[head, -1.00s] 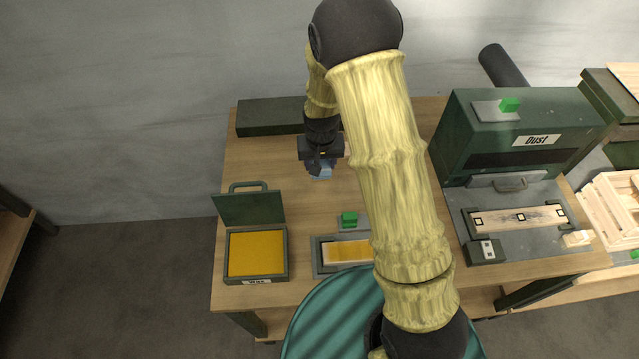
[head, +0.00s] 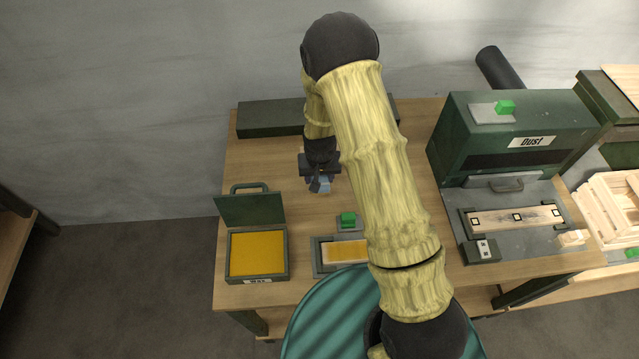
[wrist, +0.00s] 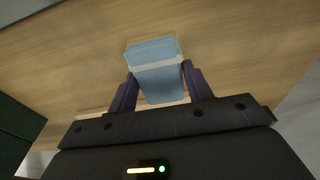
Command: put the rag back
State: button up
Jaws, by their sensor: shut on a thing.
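My gripper (head: 320,183) is shut on a light blue folded rag. In the wrist view the rag (wrist: 155,70) sits between the two dark fingers, with a paler band across it. In the head view only a small blue part of the rag (head: 324,187) shows below the fingers, over the wooden table. I cannot tell whether the rag touches the tabletop.
An open green box (head: 287,262) with yellow contents, labelled "Wax", stands at the front left. A tray with a yellow-topped wooden piece (head: 345,251) and a green block (head: 348,219) are nearer me. The "Dust" machine (head: 525,135) is at right. A long green box (head: 270,118) lies at the back.

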jog(key=shift+f, duration=0.1)
jog(key=shift+w+f+p, duration=0.1)
jog(key=shift+f+p, duration=0.6)
jog(key=shift+f, duration=1.25)
jog(key=shift+f, duration=0.2)
jog(key=o, duration=0.9)
jog(key=shift+r, duration=0.15)
